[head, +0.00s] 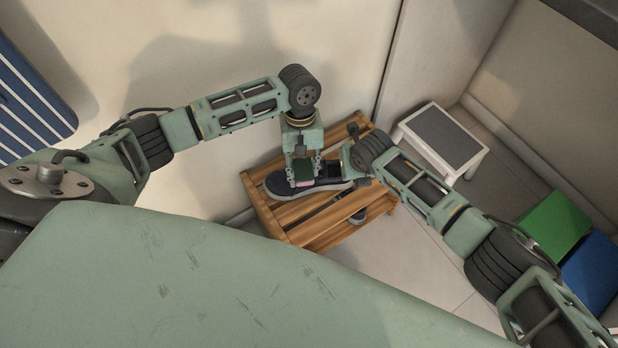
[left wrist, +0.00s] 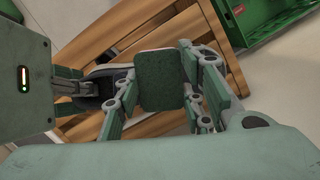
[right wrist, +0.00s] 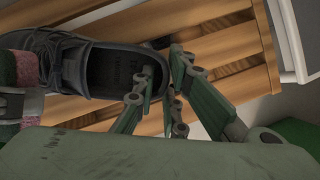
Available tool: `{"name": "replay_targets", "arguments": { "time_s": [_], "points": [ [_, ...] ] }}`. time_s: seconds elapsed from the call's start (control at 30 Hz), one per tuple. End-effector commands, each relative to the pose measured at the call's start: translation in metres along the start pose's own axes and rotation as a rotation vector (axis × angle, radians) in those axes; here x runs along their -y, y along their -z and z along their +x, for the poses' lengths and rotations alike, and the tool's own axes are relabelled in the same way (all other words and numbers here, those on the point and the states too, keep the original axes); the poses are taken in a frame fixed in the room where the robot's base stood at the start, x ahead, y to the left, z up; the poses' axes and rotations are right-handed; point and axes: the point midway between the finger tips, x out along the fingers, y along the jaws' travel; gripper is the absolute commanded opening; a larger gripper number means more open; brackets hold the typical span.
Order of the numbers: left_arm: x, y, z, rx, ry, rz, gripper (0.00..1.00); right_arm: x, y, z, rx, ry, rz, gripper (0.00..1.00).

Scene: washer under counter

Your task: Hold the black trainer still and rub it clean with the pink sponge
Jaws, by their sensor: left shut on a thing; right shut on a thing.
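The black trainer (head: 277,187) lies on the slatted wooden bench (head: 310,232), toe to the left and pale sole down. My left gripper (head: 304,172) is shut on the sponge (head: 305,184), pink below with a dark green top, over the laced front part. In the left wrist view the sponge's green top (left wrist: 160,80) fills the jaws. In the right wrist view the sponge's pink side (right wrist: 22,68) is by the laces; contact is hard to tell. My right gripper (right wrist: 165,74) is shut on the trainer's heel wall, one finger inside the opening and one outside.
A dark brush-like tool (head: 357,216) lies on the bench in front of the trainer. A white stool with a dark top (head: 440,138) stands behind to the right. Green (head: 553,222) and blue (head: 592,270) boxes are further right. A wall is close behind the bench.

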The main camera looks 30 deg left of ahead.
Motion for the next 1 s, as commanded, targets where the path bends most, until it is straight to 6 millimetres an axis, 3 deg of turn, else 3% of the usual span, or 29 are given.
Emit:
{"name": "replay_targets", "arguments": {
  "time_s": [0.5, 0.8, 0.83, 1.0],
  "points": [
    [0.000, -0.008, -0.049, -0.002, -0.001, 0.000, 0.01, -0.001, 0.000, 0.000, 0.000, -0.002, 0.000, 0.00],
    [0.000, -0.009, -0.053, -0.002, 0.000, -0.001, 0.01, -0.001, 0.000, 0.000, 0.000, -0.002, 0.000, 0.00],
    [0.000, -0.009, -0.053, -0.002, 0.000, 0.000, 0.01, -0.001, 0.000, 0.000, -0.001, -0.002, 0.000, 0.13],
    [0.000, -0.009, -0.052, -0.002, 0.000, -0.001, 0.01, -0.001, 0.000, 0.000, -0.001, -0.001, -0.001, 0.27]
  ]
}}
